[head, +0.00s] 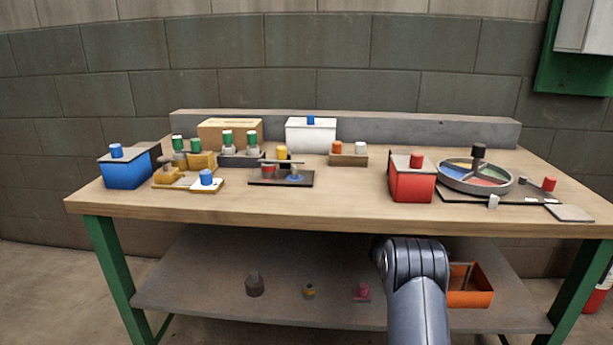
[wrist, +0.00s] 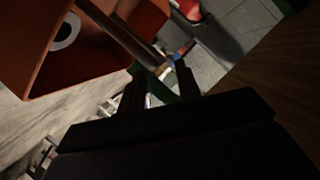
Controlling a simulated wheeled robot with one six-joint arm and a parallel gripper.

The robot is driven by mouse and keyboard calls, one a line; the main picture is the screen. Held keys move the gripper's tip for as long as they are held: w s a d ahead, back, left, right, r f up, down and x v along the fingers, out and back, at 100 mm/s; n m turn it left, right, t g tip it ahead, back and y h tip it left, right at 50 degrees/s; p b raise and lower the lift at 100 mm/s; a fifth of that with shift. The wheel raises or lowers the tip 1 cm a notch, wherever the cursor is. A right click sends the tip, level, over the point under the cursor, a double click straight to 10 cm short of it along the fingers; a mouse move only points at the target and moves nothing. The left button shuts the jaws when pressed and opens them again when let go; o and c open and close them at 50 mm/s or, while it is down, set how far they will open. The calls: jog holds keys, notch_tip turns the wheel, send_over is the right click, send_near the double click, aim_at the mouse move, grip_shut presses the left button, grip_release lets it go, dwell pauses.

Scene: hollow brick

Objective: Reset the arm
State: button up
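My arm reaches down in front of the table in the head view, its dark elbow just below the tabletop's front edge. My gripper is hidden there. In the wrist view my gripper (wrist: 161,82) shows two dark fingers spread apart, with nothing seen held between them. An orange open bin (head: 469,286) with a bar handle sits on the lower shelf, right of my arm. It also shows close by at the upper left of the wrist view (wrist: 88,62), with its handle bar just beyond the fingertips; I cannot tell whether they touch.
The wooden tabletop (head: 340,208) carries a blue box (head: 127,173), a red box (head: 412,184), a white box (head: 311,137), a divided round tray (head: 475,176) and several small fixtures. The lower shelf (head: 210,270) holds small knobbed pieces. The tabletop's front middle is clear.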

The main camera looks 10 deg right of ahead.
aim_at(455, 263)
jog(key=b+x, duration=0.1)
jog(key=x, duration=0.3)
jog(key=shift+a+f+b, duration=0.1)
jog(key=shift+f+b, duration=0.1)
jog(key=shift+b, duration=0.1)
jog(key=r+p, duration=0.2)
jog(key=r, duration=0.1)
jog(key=shift+d, duration=0.3)
jog(key=shift+r+p, duration=0.5)
jog(key=shift+s+f, duration=0.15)
jog(key=shift+s, duration=0.05)
jog(key=shift+w, duration=0.1)
